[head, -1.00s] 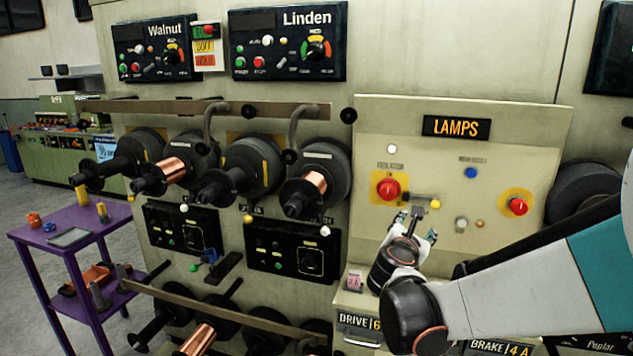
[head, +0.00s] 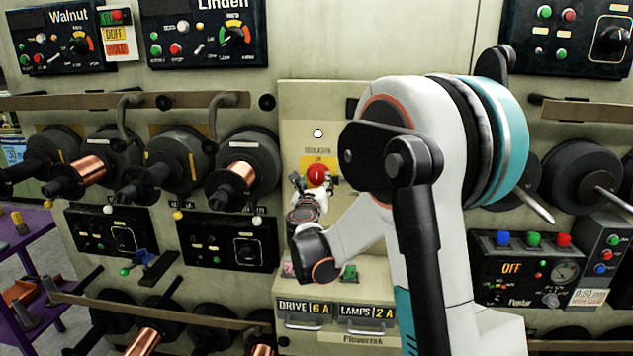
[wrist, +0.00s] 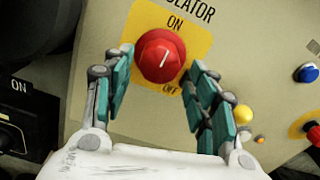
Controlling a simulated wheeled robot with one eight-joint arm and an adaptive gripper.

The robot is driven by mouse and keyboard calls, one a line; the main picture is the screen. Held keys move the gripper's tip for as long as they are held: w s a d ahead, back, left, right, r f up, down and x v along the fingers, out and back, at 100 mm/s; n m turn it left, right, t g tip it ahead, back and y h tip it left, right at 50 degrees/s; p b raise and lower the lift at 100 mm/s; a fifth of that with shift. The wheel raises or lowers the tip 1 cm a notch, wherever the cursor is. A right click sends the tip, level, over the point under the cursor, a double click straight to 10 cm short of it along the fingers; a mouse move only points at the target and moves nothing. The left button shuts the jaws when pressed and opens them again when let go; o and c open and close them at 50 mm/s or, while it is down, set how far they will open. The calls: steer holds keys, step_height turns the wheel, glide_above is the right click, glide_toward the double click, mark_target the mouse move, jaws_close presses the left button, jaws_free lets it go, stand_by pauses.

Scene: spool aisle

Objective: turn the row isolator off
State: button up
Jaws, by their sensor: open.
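A white line on the knob points up toward ON. The knob also shows in the head view (head: 317,175), on the cream panel. My gripper (wrist: 163,88) is open, with a teal finger on each side just below the knob in the wrist view. The knob sits between and beyond the fingertips; I cannot tell whether they touch it. In the head view my gripper (head: 316,186) is in front of the knob, partly covering the plate.
A yellow ball-ended lever (wrist: 243,113) is close to the right finger in the wrist view. A blue button (wrist: 306,73) and another red knob (wrist: 314,134) are farther right. Spools (head: 241,172) stick out left of the panel in the head view.

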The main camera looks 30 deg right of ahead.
mark_target(317, 179)
steer(key=shift+b+x, duration=0.35)
steer(key=shift+x, duration=2)
steer(key=c, duration=0.8)
